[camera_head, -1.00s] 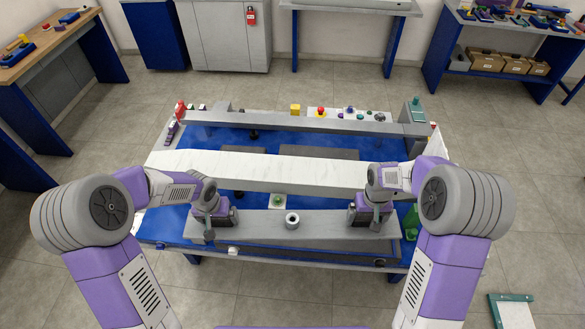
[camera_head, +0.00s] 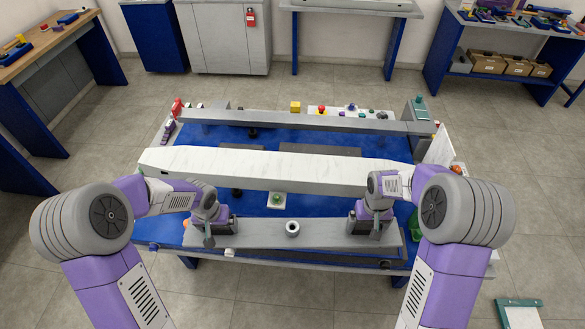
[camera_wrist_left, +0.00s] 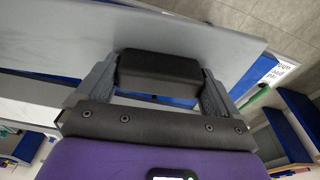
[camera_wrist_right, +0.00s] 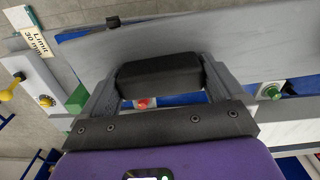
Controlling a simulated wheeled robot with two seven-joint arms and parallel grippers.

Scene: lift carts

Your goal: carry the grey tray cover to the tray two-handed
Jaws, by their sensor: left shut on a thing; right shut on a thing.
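The grey tray cover is a long flat bar (camera_head: 270,238) with a light ring-shaped knob (camera_head: 292,228) at its middle, lying level across the front of the blue-topped table. My left gripper (camera_head: 209,226) is shut on a black handle (camera_wrist_left: 160,72) near its left end. My right gripper (camera_head: 371,222) is shut on the matching black handle (camera_wrist_right: 158,76) near its right end. The fingers hide part of each handle. A long white body (camera_head: 270,165) lies behind the cover, with blue surface between them. I cannot tell for certain which part is the tray.
A long grey rail (camera_head: 300,121) runs along the back of the table (camera_head: 375,143). A small button box (camera_head: 277,201) sits between the cover and the white body.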

